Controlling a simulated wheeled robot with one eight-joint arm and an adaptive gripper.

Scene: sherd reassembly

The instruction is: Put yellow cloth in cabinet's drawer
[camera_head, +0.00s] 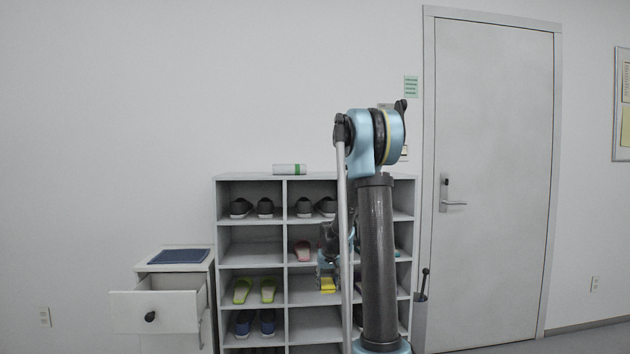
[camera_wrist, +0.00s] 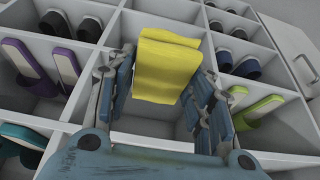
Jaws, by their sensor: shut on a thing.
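The yellow cloth (camera_head: 327,286) is a folded block in front of the shelf's middle column. It also shows large in the wrist view (camera_wrist: 168,66). My gripper (camera_head: 327,272) is shut on the cloth, with its blue fingers (camera_wrist: 157,85) on either side of it. The small white cabinet (camera_head: 207,262) stands left of the shelf. Its top drawer (camera_head: 155,312), with a dark knob, is pulled open. The drawer lies well to the left of my gripper, and the inside of it shows only in part.
A grey shoe rack (camera_head: 250,179) holds black shoes (camera_head: 240,208), yellow-green slippers (camera_head: 268,290) and other pairs around my gripper. A dark blue folded item (camera_head: 180,256) lies on the cabinet top. A white-and-green can (camera_head: 289,169) lies on the rack. A door (camera_head: 490,150) is at right.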

